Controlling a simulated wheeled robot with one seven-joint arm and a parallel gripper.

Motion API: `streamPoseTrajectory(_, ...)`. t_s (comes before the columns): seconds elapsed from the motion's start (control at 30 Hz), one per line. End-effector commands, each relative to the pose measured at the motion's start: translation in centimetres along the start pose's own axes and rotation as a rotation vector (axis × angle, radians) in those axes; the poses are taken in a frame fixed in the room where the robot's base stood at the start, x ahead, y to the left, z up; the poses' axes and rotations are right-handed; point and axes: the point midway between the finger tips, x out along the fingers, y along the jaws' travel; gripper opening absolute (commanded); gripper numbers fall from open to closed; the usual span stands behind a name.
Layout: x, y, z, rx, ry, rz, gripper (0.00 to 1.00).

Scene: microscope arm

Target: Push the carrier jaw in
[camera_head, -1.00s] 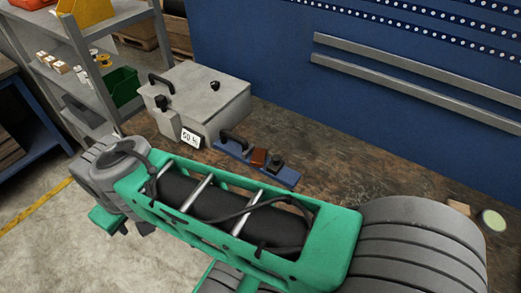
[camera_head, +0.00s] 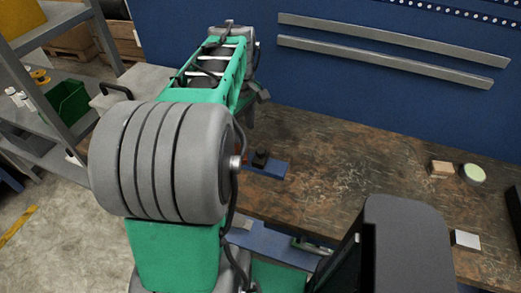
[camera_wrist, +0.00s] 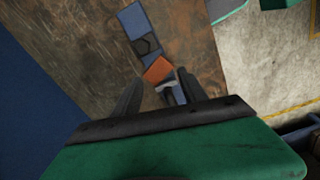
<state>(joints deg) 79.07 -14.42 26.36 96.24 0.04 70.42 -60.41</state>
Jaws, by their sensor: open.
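The blue fixture (camera_wrist: 132,20) lies on the brown bench in the wrist view. It carries a black block (camera_wrist: 147,45), an orange-red block (camera_wrist: 157,70) and a handle (camera_wrist: 170,92). Which part is the carrier jaw, I cannot tell for certain. My gripper (camera_wrist: 158,77) is open, with one dark finger on each side of the orange-red block and handle as seen from the wrist. Contact or height above them cannot be told. In the head view, my arm covers most of the fixture; its blue right end (camera_head: 272,170) and black block (camera_head: 261,158) show.
A grey box (camera_head: 150,78) is partly hidden behind my arm. A shelf with a green bin (camera_head: 68,102) stands at the left. A blue wall backs the bench (camera_head: 345,160). A small wooden block (camera_head: 441,168) and a round pale item (camera_head: 473,173) lie at the right; mid-bench is clear.

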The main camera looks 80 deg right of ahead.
Motion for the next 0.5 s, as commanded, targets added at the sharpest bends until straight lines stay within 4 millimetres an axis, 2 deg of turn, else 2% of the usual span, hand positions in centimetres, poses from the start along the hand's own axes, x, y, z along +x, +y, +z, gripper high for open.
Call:
streamPoseTrajectory(0.03,0.5,1.5,2.0,0.022,-0.007,-0.011,0.5)
streamPoseTrajectory(0.13,0.8,2.8,3.9,0.03,-0.013,-0.022,0.5)
streamPoseTrajectory(0.27,2.0,2.9,4.2,0.029,-0.014,-0.026,0.5)
streamPoseTrajectory(0.5,6.5,2.8,4.2,0.029,-0.014,-0.026,0.5)
